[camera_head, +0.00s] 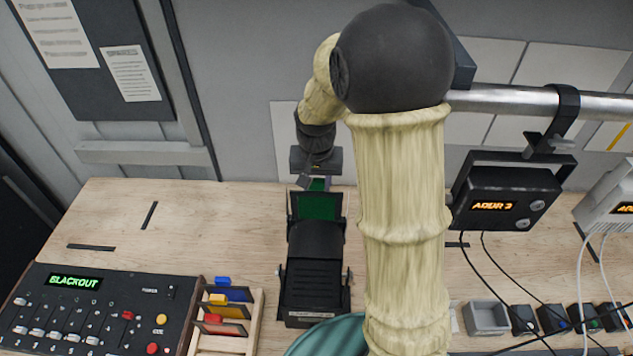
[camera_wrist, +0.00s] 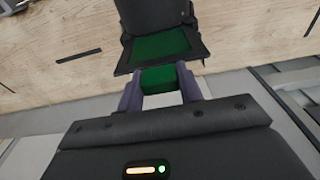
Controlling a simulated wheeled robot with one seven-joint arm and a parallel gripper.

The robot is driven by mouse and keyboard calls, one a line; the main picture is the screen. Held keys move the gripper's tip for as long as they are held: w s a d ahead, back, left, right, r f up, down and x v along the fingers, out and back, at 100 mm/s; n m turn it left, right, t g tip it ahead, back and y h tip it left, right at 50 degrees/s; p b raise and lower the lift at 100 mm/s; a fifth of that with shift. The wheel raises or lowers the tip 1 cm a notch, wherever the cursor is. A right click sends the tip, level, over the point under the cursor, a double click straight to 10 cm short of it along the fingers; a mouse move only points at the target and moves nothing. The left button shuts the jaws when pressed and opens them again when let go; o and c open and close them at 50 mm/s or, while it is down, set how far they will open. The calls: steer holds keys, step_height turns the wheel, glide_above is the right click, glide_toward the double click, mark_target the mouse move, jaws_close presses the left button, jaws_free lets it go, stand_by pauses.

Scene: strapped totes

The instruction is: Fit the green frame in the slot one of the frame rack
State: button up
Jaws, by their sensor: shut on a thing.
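The green frame (camera_head: 318,206) is at the far end of a black lamp-like housing (camera_head: 315,258), with black edges around its green panel. In the wrist view its green panel (camera_wrist: 161,46) shows inside a black border, and a green tab (camera_wrist: 158,80) sticks out toward me. My gripper (camera_wrist: 158,77) is shut on that tab, one finger on each side. In the head view my gripper (camera_head: 317,181) is at the far end of the housing. The wooden frame rack (camera_head: 257,318) stands at the lower left, with blue, yellow and red frames in it. Its near end is cut off.
A control box (camera_head: 90,310) reading BLACKOUT is left of the rack. A black unit (camera_head: 505,195) marked ADDR hangs from a metal rail at right, cables trailing. A grey tray (camera_head: 487,318) and small boxes are at lower right.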

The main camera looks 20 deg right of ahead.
steer(key=shift+r+p, duration=1.35)
steer(key=shift+r, duration=0.6)
